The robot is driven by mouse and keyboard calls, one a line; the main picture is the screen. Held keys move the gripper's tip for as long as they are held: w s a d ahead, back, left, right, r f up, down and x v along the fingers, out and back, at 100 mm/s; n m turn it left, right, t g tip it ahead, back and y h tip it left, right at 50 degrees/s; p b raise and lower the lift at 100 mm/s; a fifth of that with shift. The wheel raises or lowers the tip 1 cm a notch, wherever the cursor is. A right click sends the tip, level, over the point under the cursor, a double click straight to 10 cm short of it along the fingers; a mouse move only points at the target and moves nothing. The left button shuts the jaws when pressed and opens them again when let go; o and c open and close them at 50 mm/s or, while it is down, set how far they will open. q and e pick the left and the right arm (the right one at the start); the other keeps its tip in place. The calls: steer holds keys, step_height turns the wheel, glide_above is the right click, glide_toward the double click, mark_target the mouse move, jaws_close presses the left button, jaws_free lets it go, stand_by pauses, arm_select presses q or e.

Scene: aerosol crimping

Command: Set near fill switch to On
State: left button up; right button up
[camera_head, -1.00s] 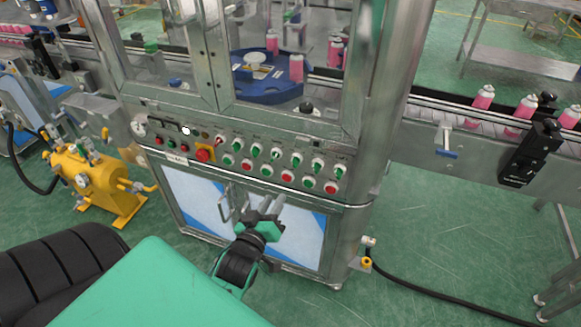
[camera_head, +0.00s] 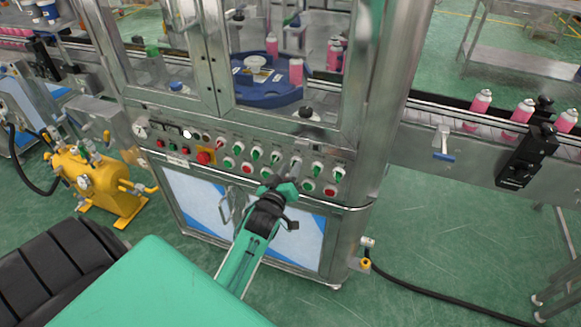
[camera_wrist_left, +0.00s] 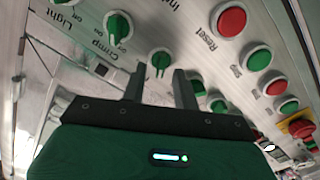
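A row of green rotary switches (camera_head: 256,153) runs along the machine's control panel in the head view, with labels too small to read. I cannot tell which one is the near fill switch. My left gripper (camera_head: 289,172) is at the panel, in front of the middle-right part of the row, and hides some buttons. In the left wrist view, my gripper (camera_wrist_left: 159,82) is open, its two fingers apart and empty. A green switch knob (camera_wrist_left: 160,62) shows between and just beyond the fingertips. Another green knob (camera_wrist_left: 118,25) is up and left, near the labels "Crimp" and "Light". My right gripper is not in view.
Red and green push buttons (camera_head: 330,190) sit below the switches; a red button (camera_wrist_left: 230,20) labelled "Reset" is close to my gripper. A red emergency stop (camera_head: 203,157) is at the left. A metal rail (camera_head: 345,207) edges the panel's bottom. Glass doors stand above.

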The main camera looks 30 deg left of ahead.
arm_select(q)
steer(key=shift+w+a, duration=0.1)
steer(key=shift+w, duration=0.4)
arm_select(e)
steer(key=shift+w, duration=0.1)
arm_select(q)
steer(key=c, duration=0.6)
jaws_close()
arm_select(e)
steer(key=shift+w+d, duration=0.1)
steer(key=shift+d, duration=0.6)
